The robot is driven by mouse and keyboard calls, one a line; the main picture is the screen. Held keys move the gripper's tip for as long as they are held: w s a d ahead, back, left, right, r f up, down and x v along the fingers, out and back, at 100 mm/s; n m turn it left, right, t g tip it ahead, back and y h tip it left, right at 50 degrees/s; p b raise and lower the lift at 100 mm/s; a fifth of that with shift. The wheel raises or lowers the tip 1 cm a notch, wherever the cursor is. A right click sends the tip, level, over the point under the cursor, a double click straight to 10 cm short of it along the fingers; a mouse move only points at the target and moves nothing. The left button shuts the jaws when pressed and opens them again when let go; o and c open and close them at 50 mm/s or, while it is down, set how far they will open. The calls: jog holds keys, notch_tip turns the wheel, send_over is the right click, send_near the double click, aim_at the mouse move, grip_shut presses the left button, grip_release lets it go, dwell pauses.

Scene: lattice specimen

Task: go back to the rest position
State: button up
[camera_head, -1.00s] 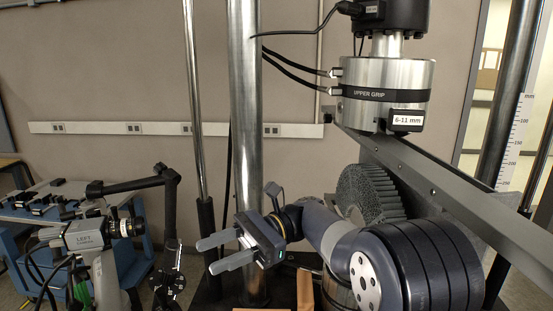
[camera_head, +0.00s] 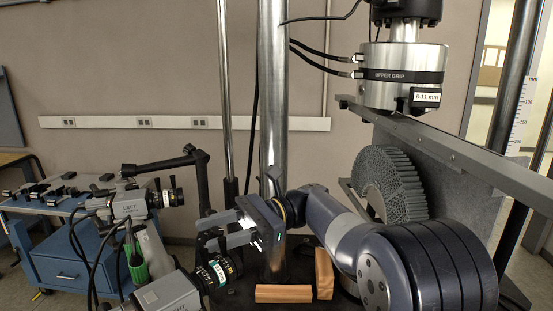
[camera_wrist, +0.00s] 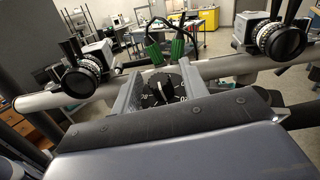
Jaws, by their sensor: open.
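My gripper (camera_head: 225,231) is open and empty in the head view, with its two grey fingers pointing left, in front of the steel column (camera_head: 273,130). In the wrist view my gripper (camera_wrist: 158,80) shows its two fingers apart, with a dark round dial (camera_wrist: 165,88) seen between and beyond them. My arm reaches from the lower right of the head view. The grey lattice specimen (camera_head: 392,183) stands behind my arm, apart from the gripper, its lower part partly hidden. The upper grip (camera_head: 402,93) hangs above the specimen.
Two cameras (camera_head: 133,200) (camera_head: 170,295) stand left of the gripper. A blue cart (camera_head: 65,262) with small dark parts stands farther left. Wooden blocks (camera_head: 284,293) lie below the gripper. A long grey beam (camera_head: 450,150) runs above my arm at right.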

jog(key=shift+s+a+f+t+b, duration=0.2)
jog(key=shift+f+t+b, duration=0.1)
jog(key=shift+b, duration=0.1)
jog(key=shift+w+d+m+t+y+b, duration=0.15)
jog(key=shift+m+t+y+b, duration=0.25)
jog(key=shift+m+b, duration=0.35)
jog(key=m+t+y+b, duration=0.1)
jog(key=m+t+b, duration=0.2)
jog(key=b, duration=0.3)
jog(key=shift+m+t+y, duration=0.35)
jog(key=shift+t+y, duration=0.05)
jog(key=shift+t, duration=0.4)
jog(key=m+t+b, duration=0.4)
jog(key=shift+r+t, duration=0.1)
jog(key=shift+t, duration=0.3)
jog(key=m+t+b, duration=0.2)
jog(key=m+t, duration=0.1)
jog(key=shift+r+t+h, duration=0.1)
jog(key=shift+t+h, duration=0.2)
jog(key=shift+h, duration=0.1)
jog(key=shift+d+m+t, duration=0.2)
jog(key=shift+m+t, duration=0.1)
jog(key=shift+m, duration=0.1)
jog(key=shift+b+v, duration=0.35)
jog(key=shift+v, duration=2.5)
